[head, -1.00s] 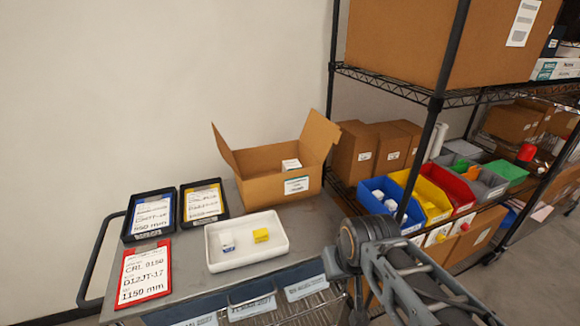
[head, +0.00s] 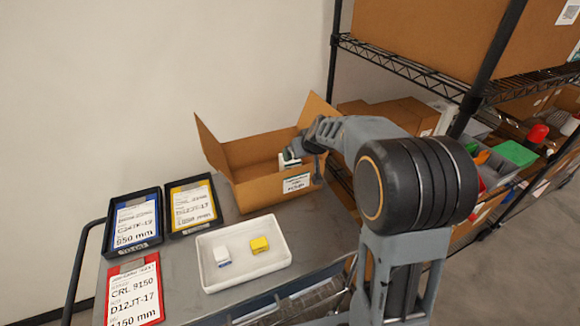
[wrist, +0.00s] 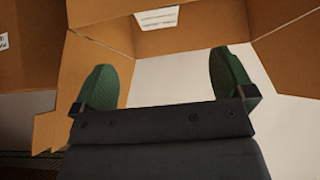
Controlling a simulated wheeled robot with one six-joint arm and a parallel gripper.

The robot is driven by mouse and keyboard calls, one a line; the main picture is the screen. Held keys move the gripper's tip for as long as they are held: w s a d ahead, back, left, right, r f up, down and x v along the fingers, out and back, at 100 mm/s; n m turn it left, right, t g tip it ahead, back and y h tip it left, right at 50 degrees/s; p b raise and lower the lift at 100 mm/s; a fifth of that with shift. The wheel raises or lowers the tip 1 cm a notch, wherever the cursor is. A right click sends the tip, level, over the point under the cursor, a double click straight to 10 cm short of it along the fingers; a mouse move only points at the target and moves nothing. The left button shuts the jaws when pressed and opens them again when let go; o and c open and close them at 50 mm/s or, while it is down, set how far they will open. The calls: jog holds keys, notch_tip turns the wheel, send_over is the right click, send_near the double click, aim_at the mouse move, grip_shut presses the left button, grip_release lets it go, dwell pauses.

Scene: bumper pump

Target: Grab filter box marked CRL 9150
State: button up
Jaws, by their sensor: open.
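In the head view, my gripper (head: 297,158) is at the open cardboard carton (head: 262,192), partly hidden by my own arm. A small white item shows beside it there; I cannot tell whether it lies between the fingers. In the wrist view, the two green fingers (wrist: 166,84) are wide apart with nothing held between them. The carton's brown walls and flaps (wrist: 90,45) surround them, and a white label (wrist: 158,18) shows beyond. A red-framed card (head: 134,290) reads CRL 9150, D12JT-17, 1150 mm. I cannot read that marking on any box.
A white tray (head: 215,283) on the grey cart holds a white-and-blue block (head: 222,256) and a yellow block (head: 259,245). A blue card holder (head: 133,222) and a yellow one (head: 194,205) lie behind the red one. A wire shelf (head: 400,68) with cartons stands at right.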

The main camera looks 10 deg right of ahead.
jog(key=shift+w+d+r+p+x, duration=0.15)
jog(key=shift+p+x, duration=0.4)
jog(key=shift+x, duration=2)
jog(key=shift+w+r+p+x, duration=0.15)
jog(key=shift+p+x, duration=0.45)
jog(key=shift+x, duration=1.9)
jog(key=shift+w+d+r+p+x, duration=0.1)
jog(key=shift+w+p+x, duration=0.3)
jog(key=shift+x, duration=2.15)
jog(key=shift+s, duration=0.15)
jog(key=shift+c, duration=0.3)
jog(key=c, duration=1.5)
jog(key=shift+r, duration=0.1)
